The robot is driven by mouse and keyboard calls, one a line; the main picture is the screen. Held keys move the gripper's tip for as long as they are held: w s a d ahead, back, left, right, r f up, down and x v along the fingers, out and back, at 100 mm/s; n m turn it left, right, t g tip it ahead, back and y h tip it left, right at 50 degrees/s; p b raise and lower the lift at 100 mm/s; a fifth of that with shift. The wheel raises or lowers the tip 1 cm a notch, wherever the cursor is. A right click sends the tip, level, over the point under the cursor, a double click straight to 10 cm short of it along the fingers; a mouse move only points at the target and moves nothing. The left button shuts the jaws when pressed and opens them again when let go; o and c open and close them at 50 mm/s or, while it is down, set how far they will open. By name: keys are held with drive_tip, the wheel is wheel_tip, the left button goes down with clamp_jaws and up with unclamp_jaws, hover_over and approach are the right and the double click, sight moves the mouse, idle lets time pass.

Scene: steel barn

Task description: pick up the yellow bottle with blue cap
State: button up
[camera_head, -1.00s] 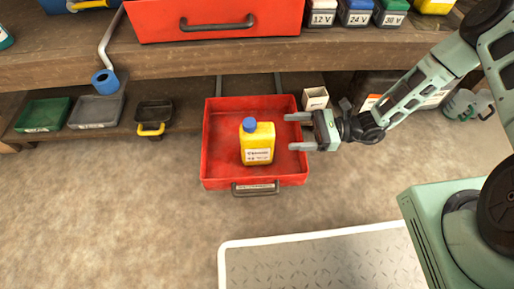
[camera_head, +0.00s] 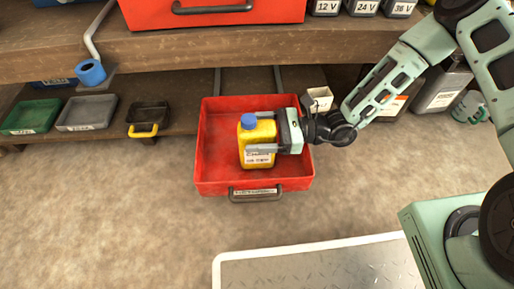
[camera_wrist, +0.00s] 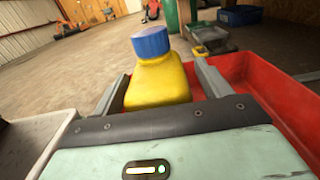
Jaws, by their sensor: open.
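The yellow bottle with blue cap (camera_head: 257,158) stands upright in an open red drawer (camera_head: 216,150). It also shows in the wrist view (camera_wrist: 158,80), between my two fingers. My gripper (camera_head: 262,134) reaches in from the right, with one finger passing in front of the bottle's label. The other finger is mostly hidden behind the bottle. In the wrist view my gripper (camera_wrist: 160,90) is open, with its fingers on either side of the yellow body, below the cap. The right finger shows a small gap to the bottle; the left finger is close to it.
A wooden bench (camera_head: 160,55) with a closed red drawer lies above. Green (camera_head: 32,115) and grey (camera_head: 86,112) bins and a black tray with a yellow handle (camera_head: 150,115) sit on the shelf at left. A small white box (camera_head: 319,99) is behind my wrist.

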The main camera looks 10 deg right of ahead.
clamp_jaws()
drive_tip(key=shift+r, duration=0.15)
drive_tip(key=shift+r, duration=0.1)
